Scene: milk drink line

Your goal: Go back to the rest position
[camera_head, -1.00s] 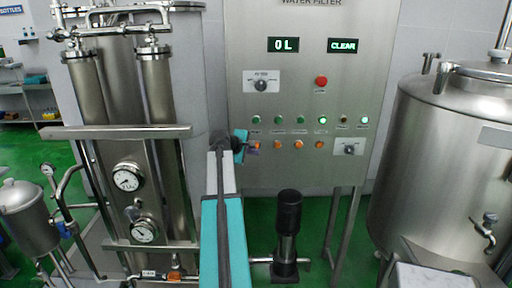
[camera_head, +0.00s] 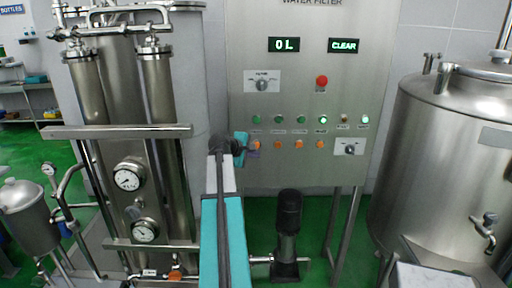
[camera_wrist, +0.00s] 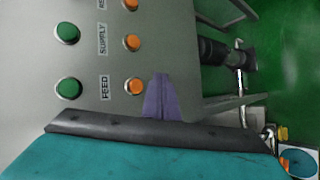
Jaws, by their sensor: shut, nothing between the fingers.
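My gripper (camera_head: 254,153) is at the lower left of the water filter control panel (camera_head: 300,60), in front of its lower button row. Its purple fingers show in the wrist view (camera_wrist: 161,98), together and with nothing between them. They are beside the orange FEED button (camera_wrist: 134,86). I cannot tell whether they touch the panel. The green FEED button (camera_wrist: 68,89) is clear of the fingers. My arm is stretched forward toward the panel.
The panel's displays (camera_head: 284,45) read "0 L" and "CLEAR". A steel filter column unit with gauges (camera_head: 128,176) stands at left. A large steel tank (camera_head: 440,150) stands at right. A black pump (camera_head: 288,215) sits below the panel. Green floor shows between them.

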